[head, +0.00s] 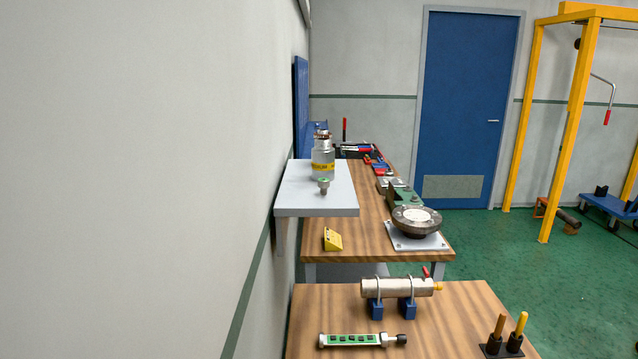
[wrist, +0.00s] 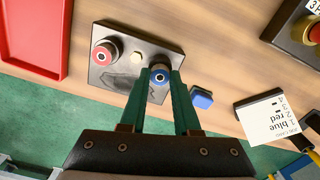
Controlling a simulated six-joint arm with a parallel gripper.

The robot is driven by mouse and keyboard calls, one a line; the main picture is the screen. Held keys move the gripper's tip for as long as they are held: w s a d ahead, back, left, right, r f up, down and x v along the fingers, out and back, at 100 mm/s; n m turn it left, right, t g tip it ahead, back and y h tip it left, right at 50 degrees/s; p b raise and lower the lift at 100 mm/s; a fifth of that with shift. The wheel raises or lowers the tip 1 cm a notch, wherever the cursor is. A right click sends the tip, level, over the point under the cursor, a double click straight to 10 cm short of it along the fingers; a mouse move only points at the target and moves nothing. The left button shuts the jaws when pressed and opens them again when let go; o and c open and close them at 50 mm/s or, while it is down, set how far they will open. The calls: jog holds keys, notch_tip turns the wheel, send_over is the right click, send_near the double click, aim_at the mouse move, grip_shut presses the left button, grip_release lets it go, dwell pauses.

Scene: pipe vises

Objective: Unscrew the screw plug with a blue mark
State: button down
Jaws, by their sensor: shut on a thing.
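The screw plug with a blue mark (wrist: 159,75) sits on a grey metal plate (wrist: 128,31) in the wrist view. It is dark, round and has a blue ring on its face. My gripper (wrist: 160,82) reaches in from below with two green fingers, one on each side of this plug, and is shut on it. Whether the plug's thread is seated is hidden. A second plug with a red mark (wrist: 104,53) sits on the same plate, left of the gripped one. The head view does not show my gripper or the plate.
A red tray (wrist: 62,62) lies left of the plate. A small blue block (wrist: 202,98) and a printed card (wrist: 274,119) listing blue and red lie to the right. A dark fixture stands at upper right.

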dwell(0.3)
jog(key=n, duration=0.3)
jog(key=c, duration=1.3)
grip_release()
jog(key=shift+c, duration=0.2)
grip_shut()
jog(key=shift+r, duration=0.25)
jog(key=shift+r, duration=0.35)
jog(key=shift+r, duration=1.6)
